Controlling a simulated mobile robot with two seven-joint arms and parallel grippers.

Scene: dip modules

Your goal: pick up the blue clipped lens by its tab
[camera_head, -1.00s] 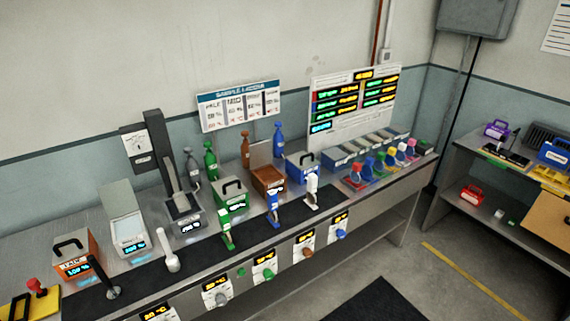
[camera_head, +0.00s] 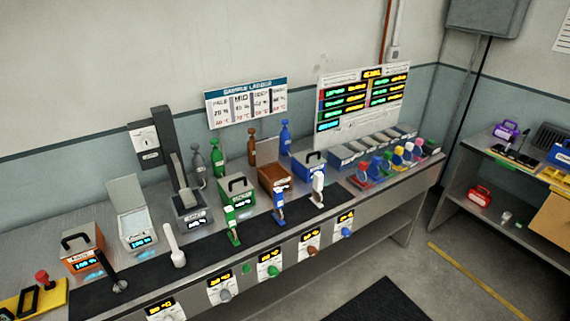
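At the right end of the bench stands a row of small coloured pieces. One of them is blue (camera_head: 376,166), between a red piece (camera_head: 362,173) and a green piece (camera_head: 387,160). It may be the blue clipped lens, but it is too small here to make out a lens, clip or tab. Another upright blue piece (camera_head: 279,204) stands on the dark mat between a green one (camera_head: 232,226) and a white one (camera_head: 318,188). Neither of my grippers is in view, and nothing is seen touching these pieces.
The long bench carries an orange box (camera_head: 82,250), a green box (camera_head: 237,198), a brown box (camera_head: 274,178) and a blue box (camera_head: 309,167). Several bottles stand behind them. Knobs and displays line its front. A second shelf unit stands at right, with open floor (camera_head: 440,290) between.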

